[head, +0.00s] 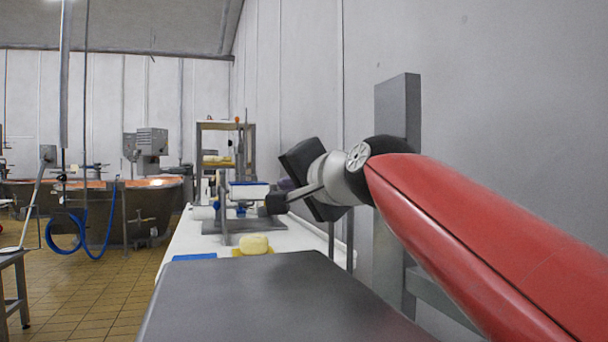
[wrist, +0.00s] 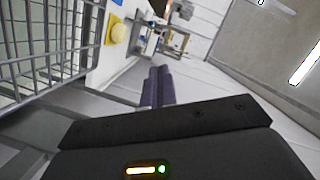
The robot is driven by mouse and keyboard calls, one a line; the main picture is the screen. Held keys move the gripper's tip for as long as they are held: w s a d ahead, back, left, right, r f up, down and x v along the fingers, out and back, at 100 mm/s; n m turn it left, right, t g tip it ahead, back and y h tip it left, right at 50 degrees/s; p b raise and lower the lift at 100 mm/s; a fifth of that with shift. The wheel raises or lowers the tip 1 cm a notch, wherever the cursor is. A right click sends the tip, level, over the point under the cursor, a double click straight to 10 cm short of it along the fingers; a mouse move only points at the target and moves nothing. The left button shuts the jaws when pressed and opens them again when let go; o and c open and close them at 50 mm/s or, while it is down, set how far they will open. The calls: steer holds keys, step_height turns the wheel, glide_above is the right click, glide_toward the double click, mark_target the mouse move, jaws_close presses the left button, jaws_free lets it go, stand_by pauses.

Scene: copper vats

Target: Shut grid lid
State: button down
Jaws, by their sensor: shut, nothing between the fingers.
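A grey wire grid (wrist: 42,50) fills the upper left of the wrist view. It is cut off by the frame, so I cannot tell its hinge or how far it stands open. I cannot make it out in the head view. My gripper's two dark purple fingers (wrist: 158,76) are closed together with nothing between them. They are to the right of the grid and apart from it in the picture.
A white bench (head: 184,238) runs along the wall, carrying a yellow block (head: 254,244), a blue item (head: 194,257) and a metal stand (head: 229,127). A dark grey flat surface (head: 270,300) is close in front. Copper vats (head: 150,208) stand far left beyond open tiled floor.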

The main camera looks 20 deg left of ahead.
steer(key=shift+s+a+f, duration=0.3)
steer(key=shift+a, duration=0.1)
steer(key=shift+r, duration=0.1)
